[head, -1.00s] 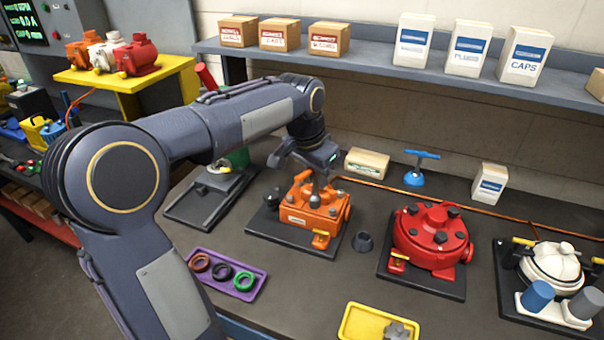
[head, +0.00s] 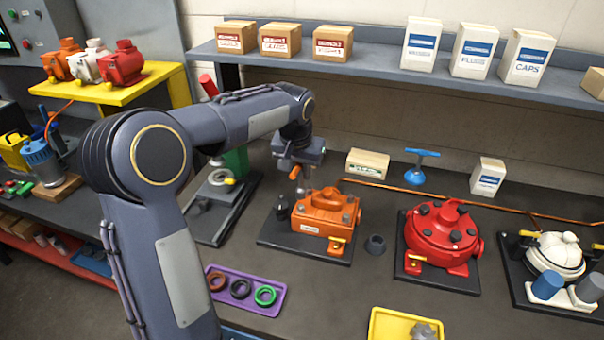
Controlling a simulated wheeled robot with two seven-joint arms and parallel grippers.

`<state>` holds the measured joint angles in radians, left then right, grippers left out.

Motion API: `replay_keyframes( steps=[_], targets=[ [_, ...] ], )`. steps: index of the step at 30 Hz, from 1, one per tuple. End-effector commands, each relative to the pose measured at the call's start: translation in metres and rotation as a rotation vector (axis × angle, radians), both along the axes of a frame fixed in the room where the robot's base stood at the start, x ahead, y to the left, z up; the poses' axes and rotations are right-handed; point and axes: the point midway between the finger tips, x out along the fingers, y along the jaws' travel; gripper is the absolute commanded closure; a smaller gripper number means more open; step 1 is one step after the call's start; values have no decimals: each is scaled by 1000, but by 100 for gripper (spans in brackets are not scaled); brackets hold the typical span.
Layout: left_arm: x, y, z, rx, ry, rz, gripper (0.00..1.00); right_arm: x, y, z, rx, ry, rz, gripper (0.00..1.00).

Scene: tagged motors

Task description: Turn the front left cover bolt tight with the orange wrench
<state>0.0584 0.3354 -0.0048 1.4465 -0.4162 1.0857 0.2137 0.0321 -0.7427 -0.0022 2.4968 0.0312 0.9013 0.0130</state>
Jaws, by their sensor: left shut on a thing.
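The orange motor (head: 325,212) sits on a dark base plate (head: 290,241) in the middle of the bench, with a yellow-handled valve at its front. A dark knob-like part (head: 283,208) stands at the motor's left end, apart from the gripper. The red motor (head: 440,235) to the right has several dark bolts on its round cover. My right gripper is out of view.
A purple tray (head: 249,303) with rings and a yellow tray (head: 378,330) lie in front. A white motor (head: 555,257) is at the right. A blue-handled tool (head: 415,170) and boxes stand behind. A shelf (head: 390,73) overhangs the back.

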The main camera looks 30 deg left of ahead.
Motion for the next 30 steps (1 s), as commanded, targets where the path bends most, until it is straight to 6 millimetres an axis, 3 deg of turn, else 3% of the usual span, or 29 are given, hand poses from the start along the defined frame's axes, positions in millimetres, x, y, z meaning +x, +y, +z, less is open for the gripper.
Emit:
replay_keyframes(
  steps=[10, 24, 30],
  targets=[
    [0, 1, -6, 2, -3, 564, 100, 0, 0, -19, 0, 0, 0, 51],
    [-4, 3, -13, 4, -2, 1449, 100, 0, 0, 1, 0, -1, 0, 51],
    [-6, 4, -18, 3, -1, 1686, 100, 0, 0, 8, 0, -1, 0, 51]
  ],
)
